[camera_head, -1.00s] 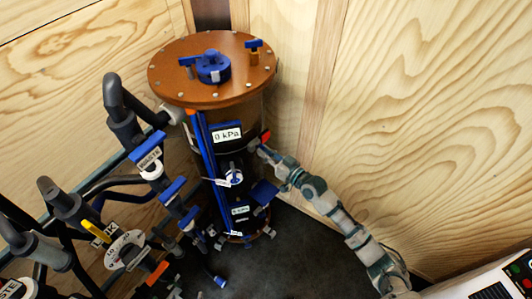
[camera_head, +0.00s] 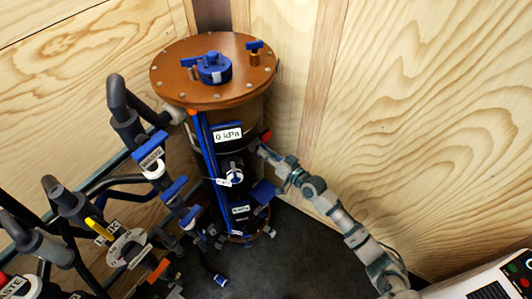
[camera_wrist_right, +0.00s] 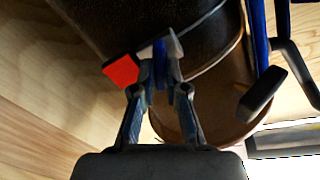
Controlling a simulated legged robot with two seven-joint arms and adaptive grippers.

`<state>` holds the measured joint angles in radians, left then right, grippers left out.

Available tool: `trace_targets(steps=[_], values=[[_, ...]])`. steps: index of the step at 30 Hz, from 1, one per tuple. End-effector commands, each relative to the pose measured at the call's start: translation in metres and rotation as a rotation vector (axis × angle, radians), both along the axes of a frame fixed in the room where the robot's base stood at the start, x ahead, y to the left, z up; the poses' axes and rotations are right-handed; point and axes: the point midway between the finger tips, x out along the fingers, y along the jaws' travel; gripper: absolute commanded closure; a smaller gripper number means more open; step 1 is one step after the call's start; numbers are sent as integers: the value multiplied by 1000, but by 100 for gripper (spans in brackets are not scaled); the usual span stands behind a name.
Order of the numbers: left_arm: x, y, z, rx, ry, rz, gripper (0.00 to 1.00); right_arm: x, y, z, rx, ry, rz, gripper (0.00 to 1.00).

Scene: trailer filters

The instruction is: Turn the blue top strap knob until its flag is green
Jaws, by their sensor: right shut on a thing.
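The filter vessel is an upright dark cylinder with a round orange-brown lid (camera_head: 172,80). The red flag (camera_head: 266,135) of the top strap sticks out from its right side, and it also shows in the wrist view (camera_wrist_right: 121,71). My right gripper (camera_head: 262,150) reaches the vessel's right side just below the flag. In the wrist view, my right gripper (camera_wrist_right: 160,86) is shut on the blue knob (camera_wrist_right: 159,66), with a finger on either side of it. The fingers partly hide the knob. My left gripper is not in view.
A 0 kPa gauge (camera_head: 227,135) and blue vertical pipes (camera_head: 207,160) are on the vessel's front. Dark pipes with blue-handled valves (camera_head: 150,147) crowd the left. Wooden walls (camera_head: 420,120) stand close behind and right. A white control panel (camera_head: 480,284) is at lower right.

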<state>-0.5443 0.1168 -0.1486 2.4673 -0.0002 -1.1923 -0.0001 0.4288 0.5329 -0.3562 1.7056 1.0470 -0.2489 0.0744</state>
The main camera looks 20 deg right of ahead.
Motion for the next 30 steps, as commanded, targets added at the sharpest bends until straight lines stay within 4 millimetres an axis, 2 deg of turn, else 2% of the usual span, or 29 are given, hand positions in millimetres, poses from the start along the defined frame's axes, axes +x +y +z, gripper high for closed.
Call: trace_targets(steps=[1, 2, 3, 4, 5, 13, 17, 30], values=[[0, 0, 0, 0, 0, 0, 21, 2, -3, 4, 0, -9, -7, 100], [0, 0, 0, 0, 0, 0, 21, 2, -3, 4, 0, -9, -7, 83], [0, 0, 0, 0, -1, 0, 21, 2, -3, 4, 0, -9, -7, 73], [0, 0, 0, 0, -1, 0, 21, 2, -3, 4, 0, -9, -7, 65], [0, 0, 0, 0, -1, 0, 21, 2, -3, 3, 0, -8, -6, 62], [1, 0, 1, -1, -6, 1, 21, 0, -2, 2, -1, -5, -3, 62], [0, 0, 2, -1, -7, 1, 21, -9, -6, 1, -3, -4, -2, 62], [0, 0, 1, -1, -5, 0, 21, -87, -50, -2, -4, 0, -4, 62]])
